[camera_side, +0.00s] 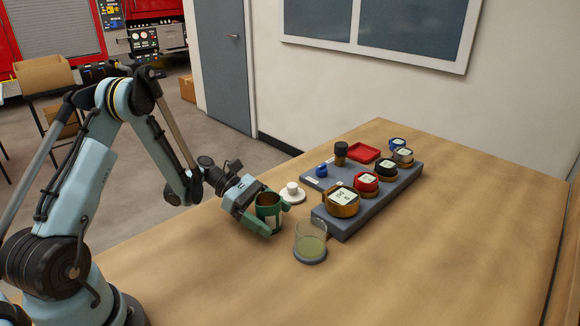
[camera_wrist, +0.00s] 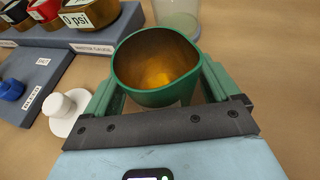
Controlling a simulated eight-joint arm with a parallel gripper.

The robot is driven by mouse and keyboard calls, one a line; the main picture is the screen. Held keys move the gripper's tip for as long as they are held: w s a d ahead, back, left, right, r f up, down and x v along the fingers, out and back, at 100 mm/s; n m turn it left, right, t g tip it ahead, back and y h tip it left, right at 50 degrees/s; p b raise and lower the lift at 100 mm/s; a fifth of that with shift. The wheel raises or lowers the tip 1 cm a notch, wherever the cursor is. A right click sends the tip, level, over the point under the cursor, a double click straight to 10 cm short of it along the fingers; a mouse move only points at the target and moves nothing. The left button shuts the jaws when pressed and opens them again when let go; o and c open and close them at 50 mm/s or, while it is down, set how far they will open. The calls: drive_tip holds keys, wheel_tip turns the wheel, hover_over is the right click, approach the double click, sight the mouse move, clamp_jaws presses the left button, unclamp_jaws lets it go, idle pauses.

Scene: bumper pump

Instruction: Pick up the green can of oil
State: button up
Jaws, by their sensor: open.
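The green can of oil (camera_side: 267,211) stands upright on the wooden table, open at the top, with an amber-gold inside. In the wrist view the can (camera_wrist: 157,94) sits between the two green fingers of my gripper (camera_wrist: 160,85). In the side view my gripper (camera_side: 268,217) reaches low around the can from the left, one finger on each side. The jaws are open. The fingers are very close to the can's sides; I cannot tell whether they touch. The can's lower part is partly hidden by the fingers.
A glass beaker of yellowish liquid (camera_side: 310,243) stands just right of the can. A white knob on a round base (camera_side: 291,192) is close behind. A grey rack (camera_side: 382,202) holds several labelled gauges, with a red tray (camera_side: 363,152) nearby. The table's front is clear.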

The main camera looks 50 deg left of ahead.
drive_tip(key=c, duration=1.2)
drive_tip(key=shift+o, duration=0.2)
drive_tip(key=shift+r, duration=0.2)
